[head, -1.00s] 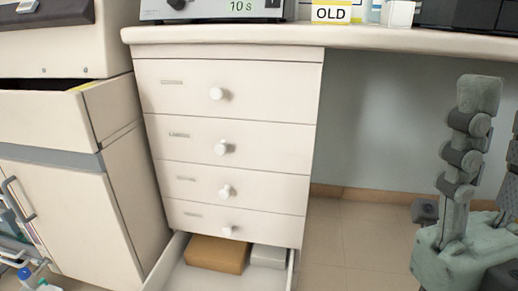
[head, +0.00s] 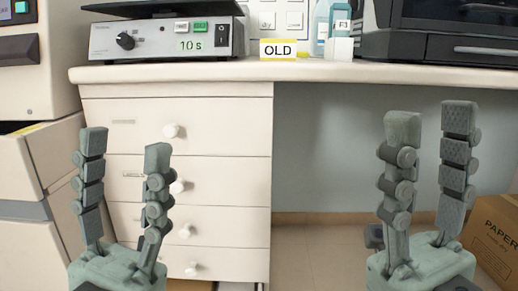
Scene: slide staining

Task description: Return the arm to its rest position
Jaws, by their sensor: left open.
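My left gripper (head: 125,150) stands upright at the lower left, in front of the white drawer unit (head: 228,182). Its two grey-green fingers are apart with nothing between them. My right gripper (head: 431,122) stands upright at the lower right, in front of the open space under the counter. Its fingers are also apart and empty. Neither gripper appears to touch anything. The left fingers hide parts of the drawer fronts, and the lower end of the drawer unit is cut off by the frame.
The counter (head: 300,72) carries a device reading "10 s" (head: 165,40), an "OLD" label (head: 278,50), bottles and a dark machine (head: 435,47). A cardboard paper box (head: 496,240) is at the right. A cabinet with an open-topped drawer (head: 45,160) is at the left.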

